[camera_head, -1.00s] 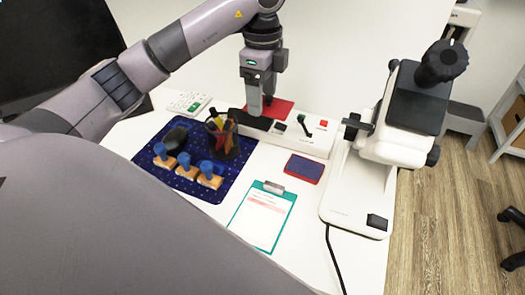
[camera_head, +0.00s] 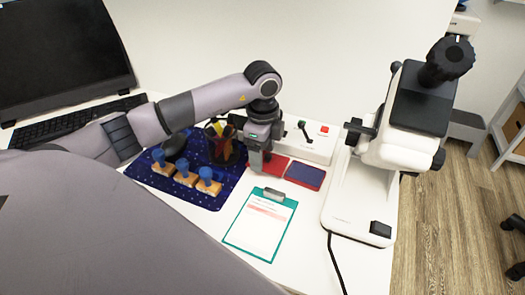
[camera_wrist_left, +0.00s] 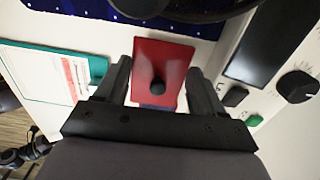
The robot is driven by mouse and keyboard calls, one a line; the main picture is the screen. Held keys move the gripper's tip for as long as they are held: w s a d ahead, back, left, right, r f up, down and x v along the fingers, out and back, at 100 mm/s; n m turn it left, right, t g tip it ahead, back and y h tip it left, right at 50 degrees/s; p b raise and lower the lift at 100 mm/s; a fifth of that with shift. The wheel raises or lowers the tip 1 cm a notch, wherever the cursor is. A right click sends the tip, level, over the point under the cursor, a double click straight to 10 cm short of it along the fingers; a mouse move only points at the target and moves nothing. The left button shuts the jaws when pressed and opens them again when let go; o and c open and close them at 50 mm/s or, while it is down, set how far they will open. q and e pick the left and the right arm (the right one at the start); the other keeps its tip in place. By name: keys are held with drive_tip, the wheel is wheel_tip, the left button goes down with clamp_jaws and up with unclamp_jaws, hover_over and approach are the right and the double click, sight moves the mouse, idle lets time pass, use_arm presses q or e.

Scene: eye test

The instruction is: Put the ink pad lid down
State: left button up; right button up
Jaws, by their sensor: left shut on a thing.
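The ink pad lid is a flat red plate with a black knob. In the head view the lid (camera_head: 276,164) is partly hidden by my left gripper (camera_head: 259,168). In the left wrist view the lid (camera_wrist_left: 163,58) lies between the fingers of my left gripper (camera_wrist_left: 160,88), which is shut on it. The open ink pad (camera_head: 304,175), dark blue with a red rim, lies on the table just right of the lid. I cannot tell whether the lid touches the table. My right gripper is not in view.
A clipboard (camera_head: 259,226) lies in front. Several wooden stamps (camera_head: 185,178) and a pen cup (camera_head: 222,148) stand on a blue mat (camera_head: 203,198) at left. A white device with a lever (camera_head: 318,150) is behind; a microscope (camera_head: 358,205) stands at right.

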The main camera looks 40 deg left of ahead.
use_arm(q)
drive_tip(key=shift+f, duration=0.35)
drive_tip(key=o, duration=1)
drive_tip(key=shift+r, duration=0.15)
wheel_tip(320, 180, up, 13)
drive_tip(key=shift+f, duration=0.2)
